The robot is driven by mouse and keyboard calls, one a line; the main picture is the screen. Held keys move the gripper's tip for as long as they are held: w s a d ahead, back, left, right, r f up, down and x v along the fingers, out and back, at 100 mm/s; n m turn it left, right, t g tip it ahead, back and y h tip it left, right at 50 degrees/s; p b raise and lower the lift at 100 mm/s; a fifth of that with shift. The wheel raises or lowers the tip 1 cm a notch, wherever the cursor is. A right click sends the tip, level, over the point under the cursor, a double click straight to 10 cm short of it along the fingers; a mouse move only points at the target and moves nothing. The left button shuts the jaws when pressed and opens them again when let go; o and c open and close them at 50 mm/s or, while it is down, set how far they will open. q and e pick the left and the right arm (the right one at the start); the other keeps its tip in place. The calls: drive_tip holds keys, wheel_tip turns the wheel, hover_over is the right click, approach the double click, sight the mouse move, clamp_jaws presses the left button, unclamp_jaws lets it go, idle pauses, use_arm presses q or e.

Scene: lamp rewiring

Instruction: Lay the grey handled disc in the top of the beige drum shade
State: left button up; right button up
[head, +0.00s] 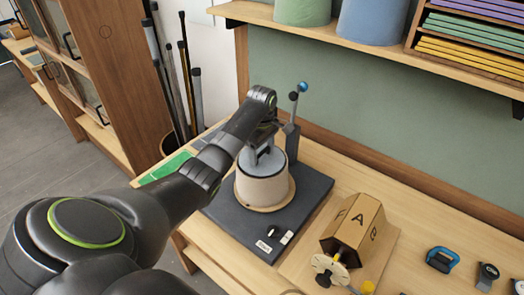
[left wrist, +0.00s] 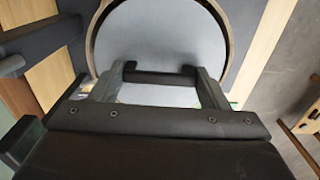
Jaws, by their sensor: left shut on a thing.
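The beige drum shade (head: 264,190) stands upright on a round wooden base on a dark plate. The grey handled disc (head: 273,162) is at the shade's open top. In the left wrist view the disc (left wrist: 160,38) fills most of the circle inside the shade's brown rim (left wrist: 89,45). I cannot tell whether it rests there or is held just above. My left gripper (head: 262,154) is over the shade, and in the left wrist view its fingers (left wrist: 160,85) are shut on the disc's dark handle (left wrist: 158,76). My right gripper is not in view.
A lever post with a blue knob (head: 292,130) stands close behind the shade on the dark plate (head: 308,195). Blue and grey tools lie farther right. A shelf (head: 320,30) overhangs the bench behind.

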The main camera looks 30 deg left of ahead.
use_arm(q)
drive_tip(key=o, duration=1.4)
drive_tip(key=shift+f, duration=0.1)
drive_tip(key=shift+r, duration=4)
drive_tip(key=shift+f, duration=0.1)
